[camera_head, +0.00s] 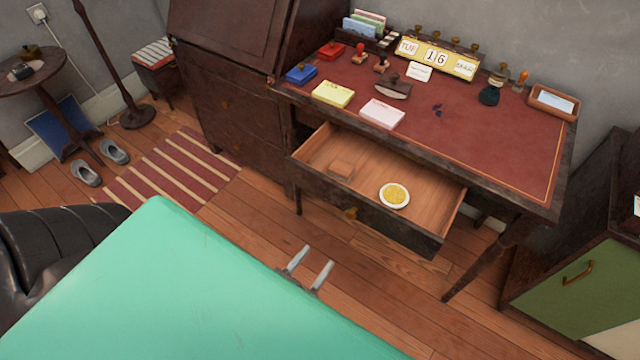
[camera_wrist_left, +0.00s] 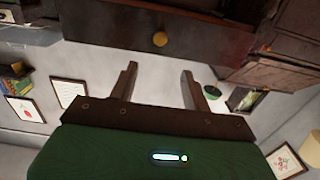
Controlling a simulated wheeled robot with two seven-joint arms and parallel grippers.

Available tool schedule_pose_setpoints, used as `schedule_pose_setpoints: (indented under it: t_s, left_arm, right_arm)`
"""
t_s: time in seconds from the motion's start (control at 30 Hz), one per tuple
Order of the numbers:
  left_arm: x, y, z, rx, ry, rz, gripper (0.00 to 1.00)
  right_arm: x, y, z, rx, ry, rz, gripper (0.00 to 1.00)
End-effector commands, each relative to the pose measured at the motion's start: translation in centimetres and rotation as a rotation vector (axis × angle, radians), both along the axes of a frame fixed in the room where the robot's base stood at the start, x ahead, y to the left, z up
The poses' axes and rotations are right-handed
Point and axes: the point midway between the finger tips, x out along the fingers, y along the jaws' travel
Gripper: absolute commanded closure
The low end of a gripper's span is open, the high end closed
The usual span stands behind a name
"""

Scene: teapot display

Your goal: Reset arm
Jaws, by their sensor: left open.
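My left gripper (camera_head: 309,270) is in the lower middle of the head view, in front of the desk and below its open drawer. Its two fingers stand apart with nothing between them. In the left wrist view the gripper (camera_wrist_left: 158,88) also shows open and empty, with a drawer front and its round brass knob (camera_wrist_left: 160,39) beyond the fingertips, not touched. My teal arm cover fills the lower left of the head view. My right gripper is not in view.
The wooden desk (camera_head: 480,130) carries stamps, note pads and a calendar. A green-doored cabinet (camera_head: 575,290) stands right. Bare floor lies between.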

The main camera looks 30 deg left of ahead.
Motion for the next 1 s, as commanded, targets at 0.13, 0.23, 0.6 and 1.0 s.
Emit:
schedule_pose_setpoints:
  t_s: [0.13, 0.23, 0.6, 1.0]
  left_arm:
    - [-0.2, 0.0, 0.0, 0.000, 0.000, 0.000, 0.52]
    - [-0.2, 0.0, 0.0, 0.000, 0.000, 0.000, 0.52]
    - [-0.1, 0.0, -0.1, 0.000, 0.006, 0.000, 0.52]
    - [1.4, -0.4, -10.8, 0.013, 0.502, -0.027, 0.52]
  right_arm:
    - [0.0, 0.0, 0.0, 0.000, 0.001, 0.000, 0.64]
    - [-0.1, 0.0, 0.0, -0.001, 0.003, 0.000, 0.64]
    - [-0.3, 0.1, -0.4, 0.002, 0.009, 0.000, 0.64]
    - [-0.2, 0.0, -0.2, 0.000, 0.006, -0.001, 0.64]
